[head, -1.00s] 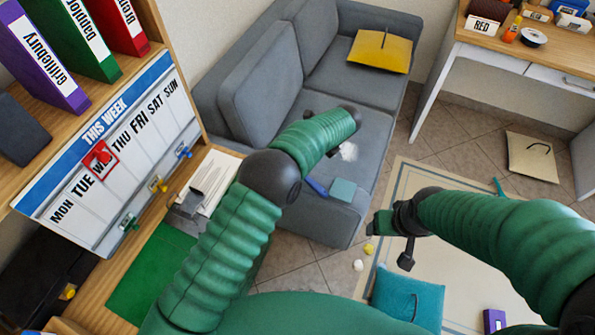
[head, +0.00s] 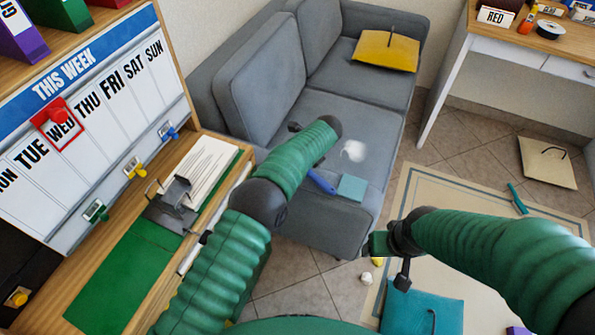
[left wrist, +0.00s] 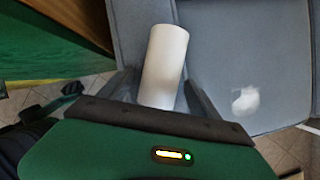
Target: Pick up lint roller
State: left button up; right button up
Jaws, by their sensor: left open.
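The lint roller's white cylinder (left wrist: 165,58) shows in the left wrist view over the grey sofa seat. My left gripper (left wrist: 163,92) is open, with a dark finger on each side of the cylinder's near part. I cannot tell whether the fingers touch it. Its near end is hidden behind my gripper body. In the head view my left forearm hides the white cylinder; a blue handle-like piece (head: 321,181) shows on the seat beside the forearm. My right gripper (head: 390,258) hangs over the floor in front of the sofa; its jaw opening is unclear.
A white lint patch (head: 353,151) and a teal square (head: 352,188) are on the sofa seat (head: 335,112). A yellow cushion (head: 386,52) lies farther back. The wooden desk (head: 145,262) with a clipboard of papers stands left. A teal cushion (head: 425,318) is on the floor.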

pick_arm(q)
jog(key=shift+d+r, duration=0.1)
jog(key=shift+r, duration=0.15)
jog(key=shift+c, duration=0.4)
jog(key=shift+s, duration=0.1)
jog(key=shift+c, duration=1.3)
grip_shut()
notch_tip(320, 180, up, 9)
jog(key=p, duration=0.2)
jog(key=shift+r+p, duration=0.1)
jog(key=shift+p, duration=0.3)
jog(key=shift+r, duration=0.4)
